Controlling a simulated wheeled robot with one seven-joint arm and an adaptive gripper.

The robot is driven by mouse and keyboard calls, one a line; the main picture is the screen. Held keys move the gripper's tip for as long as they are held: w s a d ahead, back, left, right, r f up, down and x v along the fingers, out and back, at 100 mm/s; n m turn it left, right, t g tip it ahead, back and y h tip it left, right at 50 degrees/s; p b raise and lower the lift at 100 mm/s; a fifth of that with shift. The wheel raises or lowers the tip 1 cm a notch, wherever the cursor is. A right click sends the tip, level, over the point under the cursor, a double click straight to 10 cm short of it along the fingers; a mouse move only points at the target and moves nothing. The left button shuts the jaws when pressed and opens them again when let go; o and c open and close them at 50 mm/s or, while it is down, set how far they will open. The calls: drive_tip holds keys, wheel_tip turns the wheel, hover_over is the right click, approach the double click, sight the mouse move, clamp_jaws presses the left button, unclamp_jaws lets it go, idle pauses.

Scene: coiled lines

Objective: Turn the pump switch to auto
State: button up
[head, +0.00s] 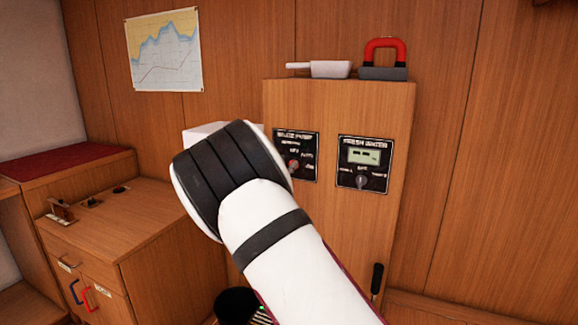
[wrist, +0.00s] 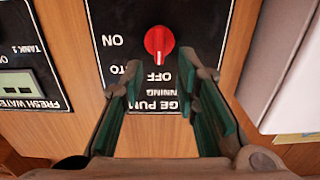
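The bilge pump panel (head: 310,140) is a black plate on the wooden cabinet front. Its red round switch (wrist: 159,42) also shows in the head view (head: 293,165), partly beside my arm. In the upside-down wrist view, the white mark on the switch points at OFF. ON is printed to its left, and a partly covered label ending in "TO" lies between ON and OFF. My gripper (wrist: 161,85) is open, its two fingers apart over the lower part of the panel in the wrist view, short of the switch. In the head view my arm hides the gripper.
The fresh water panel (head: 363,180) with a display and grey knob is right of the pump panel. A white box (wrist: 280,50) stands close beside the gripper, right in the wrist view. A dipper (head: 330,69) and a red-handled object (head: 385,58) lie on the cabinet top (head: 285,90).

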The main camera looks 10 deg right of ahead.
drive_tip(key=shift+x, duration=1.2)
clamp_jaws()
drive_tip(key=shift+m+b, duration=0.3)
drive_tip(key=shift+s+d+f+m+b, duration=0.1)
drive_tip(key=shift+d+m+b, duration=0.05)
drive_tip(key=shift+m+b, duration=1)
drive_tip(key=shift+s+d+f+m+b, duration=0.2)
drive_tip(key=shift+m+b, duration=0.55)
drive_tip(key=shift+m, duration=0.75)
drive_tip(key=shift+s+d+f+m+b, duration=0.1)
drive_tip(key=shift+d+m+b, duration=0.05)
drive_tip(key=shift+m+b, duration=1)
drive_tip(key=shift+m, duration=0.4)
